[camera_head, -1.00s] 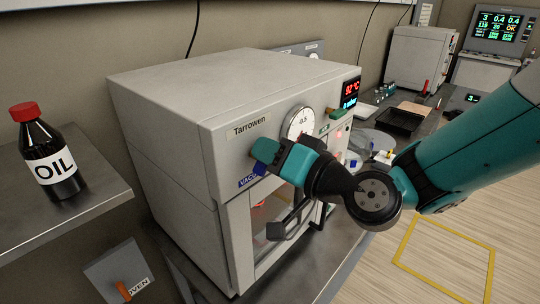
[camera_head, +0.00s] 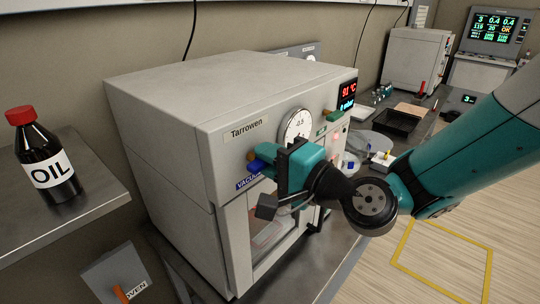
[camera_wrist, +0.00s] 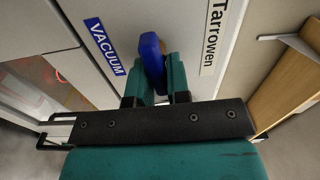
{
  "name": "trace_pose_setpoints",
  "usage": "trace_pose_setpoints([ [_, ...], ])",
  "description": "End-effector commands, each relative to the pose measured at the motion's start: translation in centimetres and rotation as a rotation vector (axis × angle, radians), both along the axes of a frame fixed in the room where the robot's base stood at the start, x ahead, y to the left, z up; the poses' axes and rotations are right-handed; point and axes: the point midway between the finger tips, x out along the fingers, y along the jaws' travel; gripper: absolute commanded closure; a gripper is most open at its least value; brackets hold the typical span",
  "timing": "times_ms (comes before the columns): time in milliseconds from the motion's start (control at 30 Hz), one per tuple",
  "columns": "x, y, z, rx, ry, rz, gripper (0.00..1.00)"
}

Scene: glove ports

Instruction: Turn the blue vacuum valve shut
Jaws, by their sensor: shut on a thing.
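The blue vacuum valve (camera_wrist: 152,58) is on the front of the white Tarrowen oven (camera_head: 175,120), beside the blue VACUUM label (camera_wrist: 105,47). In the head view a small blue part of the valve (camera_head: 256,165) shows at the left of my gripper. My gripper (camera_wrist: 158,82) is shut on the valve's blue handle, with one teal finger on each side of it. In the head view my gripper (camera_head: 285,165) hides most of the valve and part of the label.
A round gauge (camera_head: 298,125) and a red display (camera_head: 348,93) are on the oven's front. The oven's glass door (camera_head: 270,230) is below my gripper. An oil bottle (camera_head: 45,155) stands on a steel shelf at the left.

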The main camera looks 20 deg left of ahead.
Motion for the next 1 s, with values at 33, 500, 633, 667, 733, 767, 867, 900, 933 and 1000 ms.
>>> trace_pose_setpoints([
  [33, -0.04, 0.07, 0.07, 0.008, 0.014, 0.002, 1.0],
  [500, -0.05, 0.09, 0.01, 0.024, 0.054, 0.002, 1.0],
  [633, -0.05, 0.09, 0.01, 0.024, 0.053, 0.002, 1.0],
  [667, -0.05, 0.09, 0.01, 0.024, 0.053, 0.002, 1.0],
  [733, -0.05, 0.07, 0.01, 0.024, 0.053, 0.002, 0.67],
  [767, -0.05, 0.07, 0.0, 0.024, 0.052, 0.002, 0.61],
  [867, -0.02, 0.03, -0.03, 0.023, 0.052, 0.001, 0.61],
  [900, 0.0, 0.01, -0.03, 0.023, 0.052, 0.001, 0.61],
  [933, -0.01, 0.0, -0.04, 0.023, 0.052, 0.0, 0.61],
  [1000, 0.01, -0.01, -0.04, 0.023, 0.052, 0.0, 0.61],
])
